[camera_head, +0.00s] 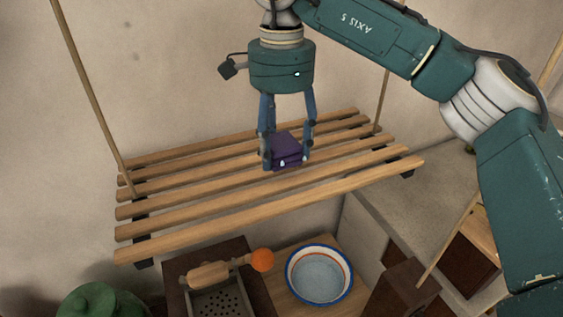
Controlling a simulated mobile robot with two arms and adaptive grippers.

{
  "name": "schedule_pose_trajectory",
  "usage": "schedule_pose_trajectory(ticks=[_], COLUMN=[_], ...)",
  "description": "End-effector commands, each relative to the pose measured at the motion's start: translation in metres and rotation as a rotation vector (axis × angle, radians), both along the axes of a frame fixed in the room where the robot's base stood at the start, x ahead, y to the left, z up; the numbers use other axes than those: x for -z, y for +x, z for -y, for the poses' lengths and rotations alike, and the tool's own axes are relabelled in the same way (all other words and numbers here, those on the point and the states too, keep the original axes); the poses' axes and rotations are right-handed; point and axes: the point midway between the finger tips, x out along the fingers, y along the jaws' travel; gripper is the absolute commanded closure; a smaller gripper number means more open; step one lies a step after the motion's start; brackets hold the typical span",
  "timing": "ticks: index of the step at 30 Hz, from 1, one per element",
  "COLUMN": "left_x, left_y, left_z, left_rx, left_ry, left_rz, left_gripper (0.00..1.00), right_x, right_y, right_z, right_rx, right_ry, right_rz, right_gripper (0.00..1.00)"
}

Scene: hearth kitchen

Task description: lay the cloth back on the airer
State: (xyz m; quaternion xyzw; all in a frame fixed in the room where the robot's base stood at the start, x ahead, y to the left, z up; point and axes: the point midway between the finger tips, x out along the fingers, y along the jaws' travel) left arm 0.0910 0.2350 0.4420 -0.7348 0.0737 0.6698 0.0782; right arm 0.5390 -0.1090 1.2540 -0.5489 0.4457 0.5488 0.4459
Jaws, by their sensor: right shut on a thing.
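A small folded purple cloth (285,149) is between the fingers of my right gripper (287,158), which is shut on it. The gripper points straight down over the middle of the airer (190,213), a hanging rack of several light wooden slats. I cannot tell whether the cloth touches the slats or is a little above them. The airer's slats are otherwise bare. My left gripper is not in view.
Thin poles (92,95) rise at the airer's ends. A pale wall stands behind.

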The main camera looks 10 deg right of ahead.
Motion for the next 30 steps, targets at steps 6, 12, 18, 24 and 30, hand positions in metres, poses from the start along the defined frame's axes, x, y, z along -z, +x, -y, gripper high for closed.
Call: schedule_pose_trajectory(ticks=[6, 12, 18, 24, 30], left_x=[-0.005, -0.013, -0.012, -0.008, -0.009], left_y=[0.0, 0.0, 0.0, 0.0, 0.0], left_z=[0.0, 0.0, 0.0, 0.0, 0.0], left_rx=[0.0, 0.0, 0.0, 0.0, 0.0], left_ry=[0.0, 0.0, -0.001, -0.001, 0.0], left_rz=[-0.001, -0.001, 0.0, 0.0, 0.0], left_gripper=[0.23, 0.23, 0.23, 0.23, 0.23], right_x=[0.017, 0.044, 0.046, 0.051, 0.05], right_y=[-0.001, -0.001, 0.0, 0.0, 0.0], right_z=[0.001, 0.0, 0.0, 0.0, 0.0], right_rx=[0.001, 0.0, 0.0, 0.0, 0.0], right_ry=[0.0, 0.001, 0.001, 0.001, 0.001], right_rz=[-0.003, -0.002, 0.001, 0.0, 0.0], right_gripper=[0.69, 0.69, 0.69, 0.42, 0.25])
